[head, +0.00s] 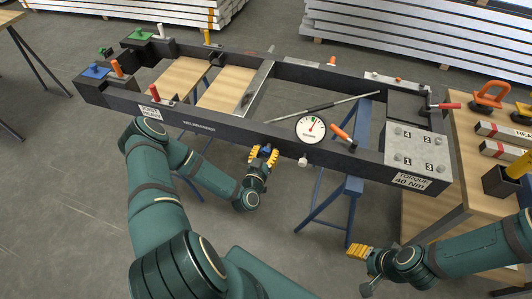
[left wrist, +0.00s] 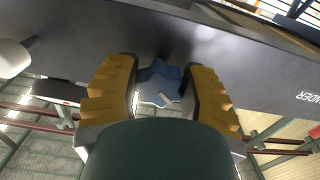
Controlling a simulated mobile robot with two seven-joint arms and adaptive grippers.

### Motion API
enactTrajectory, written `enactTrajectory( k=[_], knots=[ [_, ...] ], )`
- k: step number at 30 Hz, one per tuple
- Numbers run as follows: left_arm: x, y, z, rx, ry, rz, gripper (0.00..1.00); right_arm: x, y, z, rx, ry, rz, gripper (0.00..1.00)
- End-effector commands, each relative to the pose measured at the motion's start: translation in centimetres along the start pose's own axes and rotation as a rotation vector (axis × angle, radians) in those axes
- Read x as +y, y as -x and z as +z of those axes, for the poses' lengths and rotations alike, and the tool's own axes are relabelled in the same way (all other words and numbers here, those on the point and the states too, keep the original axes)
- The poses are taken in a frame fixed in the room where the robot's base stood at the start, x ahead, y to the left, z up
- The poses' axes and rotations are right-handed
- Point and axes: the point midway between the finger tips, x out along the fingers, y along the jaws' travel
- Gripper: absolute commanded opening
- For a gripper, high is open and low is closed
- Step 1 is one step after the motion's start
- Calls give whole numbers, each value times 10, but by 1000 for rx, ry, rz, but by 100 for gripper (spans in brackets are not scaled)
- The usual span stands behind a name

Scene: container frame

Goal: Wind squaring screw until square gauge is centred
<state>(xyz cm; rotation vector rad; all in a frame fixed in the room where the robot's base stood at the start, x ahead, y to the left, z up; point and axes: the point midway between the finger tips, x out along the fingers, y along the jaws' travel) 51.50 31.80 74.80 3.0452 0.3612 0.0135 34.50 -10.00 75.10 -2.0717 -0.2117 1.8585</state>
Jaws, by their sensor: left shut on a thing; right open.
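The square gauge (head: 310,129) is a round white dial on the dark frame (head: 225,122). A red and a green mark show near its top, but its exact reading is too small to tell. The squaring screw has a blue star-shaped knob (left wrist: 160,82) on the frame's near side wall. My left gripper (head: 263,156) has its yellow fingers on either side of this knob and is shut on it; the fingers also show in the left wrist view (left wrist: 162,92). My right gripper (head: 358,251) is open and empty, low in front of the wooden bench.
A white knob (head: 303,160) sticks out of the frame's near side, right of my left gripper. An orange-handled tool (head: 342,133) and a long rod (head: 322,107) lie by the gauge. A numbered grey block (head: 418,150) is at the right end. Blue trestles (head: 335,205) stand below.

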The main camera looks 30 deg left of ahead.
Motion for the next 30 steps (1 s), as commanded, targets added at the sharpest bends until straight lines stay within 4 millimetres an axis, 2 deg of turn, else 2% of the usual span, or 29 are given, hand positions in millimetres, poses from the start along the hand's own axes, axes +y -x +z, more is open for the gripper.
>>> enactTrajectory(
  k=[18,30],
  knots=[
    [1,-1,-1,5,574,1,8,5,-14,-2,7,1,0,59],
    [2,-1,-2,4,818,1,8,7,-19,-2,10,1,0,59]
  ],
)
